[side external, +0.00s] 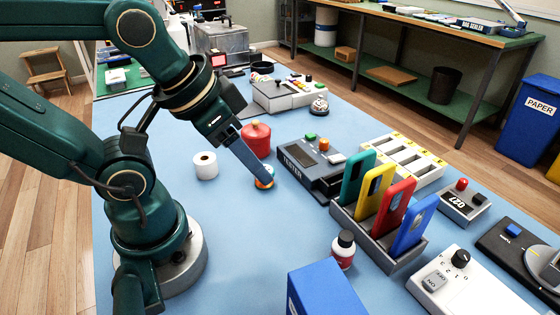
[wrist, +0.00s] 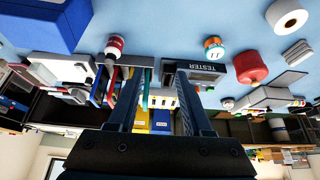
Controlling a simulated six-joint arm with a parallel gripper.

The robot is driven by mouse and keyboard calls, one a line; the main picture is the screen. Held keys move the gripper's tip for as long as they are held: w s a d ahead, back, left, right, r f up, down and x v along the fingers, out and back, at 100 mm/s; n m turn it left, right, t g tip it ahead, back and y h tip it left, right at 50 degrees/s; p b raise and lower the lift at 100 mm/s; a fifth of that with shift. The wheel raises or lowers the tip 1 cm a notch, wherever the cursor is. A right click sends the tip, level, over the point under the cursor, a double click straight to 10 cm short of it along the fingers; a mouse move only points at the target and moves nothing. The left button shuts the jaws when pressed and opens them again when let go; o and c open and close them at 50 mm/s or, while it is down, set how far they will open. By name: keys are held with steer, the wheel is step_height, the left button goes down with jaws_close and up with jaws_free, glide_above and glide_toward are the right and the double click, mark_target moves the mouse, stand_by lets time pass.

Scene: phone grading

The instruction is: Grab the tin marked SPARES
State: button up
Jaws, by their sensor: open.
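A round red lidded tin (side external: 256,138) with a knob stands on the blue mat, left of the grey TESTER. It also shows in the wrist view (wrist: 251,68), right of my fingers. I cannot read SPARES on it in either view. My gripper (side external: 265,182) points down toward the mat, in front of the red tin and apart from it. In the wrist view my gripper (wrist: 156,74) is open, with nothing held between its fingers. A small orange-topped tub (wrist: 214,48) with a pale label stands near the fingers; the side view shows it partly hidden behind a fingertip.
The TESTER (side external: 312,165) stands just right of my fingers. A rack (side external: 378,238) holds several coloured phones. A white roll (side external: 205,165) stands left of the red tin, a small red-and-black bottle (side external: 343,250) in front. The mat between roll and bottle is mostly clear.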

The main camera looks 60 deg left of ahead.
steer(key=o, duration=0.8)
steer(key=m+g+y, duration=0.2)
steer(key=m+y, duration=1.1)
steer(key=m, duration=0.5)
glide_above(256, 135)
steer(key=s+d, duration=0.4)
steer(key=d, duration=0.1)
step_height(256, 135, down, 6)
steer(key=r, duration=0.1)
steer(key=f+m, duration=0.1)
steer(key=w+f+m+t, duration=0.1)
steer(key=f, duration=0.1)
steer(key=w+f+m, duration=0.1)
steer(key=f+m, duration=0.1)
steer(key=shift+d+f, duration=0.1)
steer(key=shift+d, duration=0.15)
steer(key=shift+f, duration=0.2)
steer(key=shift+x, duration=5.9)
